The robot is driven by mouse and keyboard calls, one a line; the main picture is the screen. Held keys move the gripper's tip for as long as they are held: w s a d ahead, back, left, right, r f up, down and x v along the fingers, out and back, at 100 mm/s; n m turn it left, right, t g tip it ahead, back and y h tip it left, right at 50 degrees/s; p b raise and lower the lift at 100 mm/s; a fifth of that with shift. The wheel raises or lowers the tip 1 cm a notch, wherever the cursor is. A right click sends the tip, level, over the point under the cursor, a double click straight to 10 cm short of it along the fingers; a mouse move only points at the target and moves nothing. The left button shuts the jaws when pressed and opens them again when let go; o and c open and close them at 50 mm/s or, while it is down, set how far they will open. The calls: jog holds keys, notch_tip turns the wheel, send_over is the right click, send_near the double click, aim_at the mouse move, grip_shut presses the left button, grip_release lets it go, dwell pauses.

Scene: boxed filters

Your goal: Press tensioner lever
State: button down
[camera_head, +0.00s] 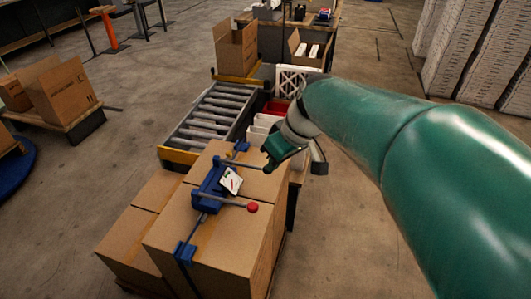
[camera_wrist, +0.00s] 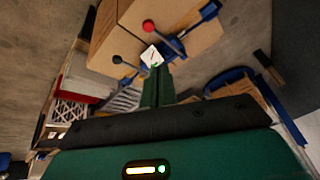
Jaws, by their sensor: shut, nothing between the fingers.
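The blue tensioner (camera_head: 209,190) sits on top of the stacked cartons, with a white label (camera_head: 231,181) on it. A lever with a red knob (camera_head: 252,207) sticks out to the right on its near side. A second, dark rod (camera_head: 244,165) runs right from its far side, its end hidden by my gripper. In the wrist view I see the red knob (camera_wrist: 149,26), a black knob (camera_wrist: 117,59) and the tensioner (camera_wrist: 175,46). My gripper (camera_head: 268,160) is shut and empty, to the right of the tensioner. Its fingers (camera_wrist: 157,72) point towards the tool; contact cannot be told.
Cartons (camera_head: 190,230) stand below the tool, with a blue strap fitting (camera_head: 185,252) at their near side. A roller conveyor (camera_head: 210,115) is behind. White bins (camera_head: 262,128) and a red bin (camera_head: 277,107) stand behind my gripper.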

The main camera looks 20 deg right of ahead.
jog(key=w+d+f+n+y, duration=0.2)
jog(key=w+d+f, duration=0.4)
jog(key=w, duration=0.3)
jog(key=w+d+f+n+t+y, duration=0.1)
jog(key=w+d+f+n+y, duration=0.1)
jog(key=w+d+f+n, duration=0.2)
jog(key=w+d+f, duration=0.1)
jog(key=w+d, duration=0.2)
jog(key=w, duration=0.2)
jog(key=shift+f, duration=0.4)
jog(key=shift+d, duration=0.1)
jog(key=x, duration=1)
jog(key=shift+w+a, duration=0.2)
jog(key=shift+a, duration=0.1)
jog(key=shift+d+f, duration=0.15)
jog(key=shift+f, duration=1.7)
